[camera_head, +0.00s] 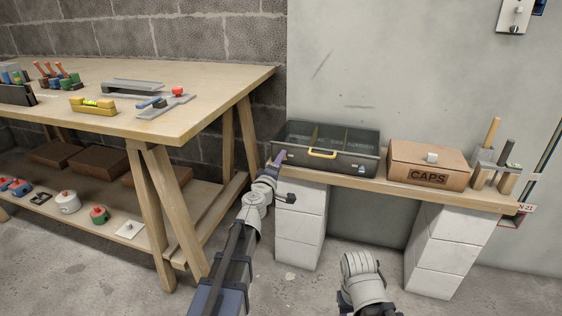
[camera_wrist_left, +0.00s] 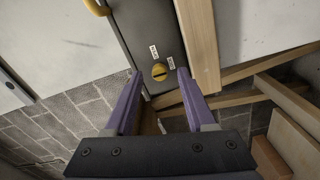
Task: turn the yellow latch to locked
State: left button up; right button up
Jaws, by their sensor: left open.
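The yellow latch (camera_wrist_left: 159,72) is a small round knob with a dark slot on the dark grey front of the case, in the left wrist view. Two small white labels sit above it and to its right; their words are too small to read. The case (camera_head: 352,163) stands on the wooden shelf in the head view and has a yellow handle (camera_head: 322,154). My left gripper (camera_wrist_left: 158,76) is open, its purple fingers on either side of the latch in the picture. Contact cannot be told. In the head view the left gripper (camera_head: 277,158) is at the case's left front, and the latch is hidden.
A cardboard box marked CAPS (camera_head: 428,165) stands right of the case, and a grey holder with handled tools (camera_head: 493,168) beyond it. White block pillars (camera_head: 300,225) hold up the shelf (camera_head: 365,183). A wooden workbench (camera_head: 200,110) is at the left.

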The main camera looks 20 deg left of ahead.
pick_arm(q)
jog(key=s, duration=0.6)
jog(key=shift+a, duration=0.1)
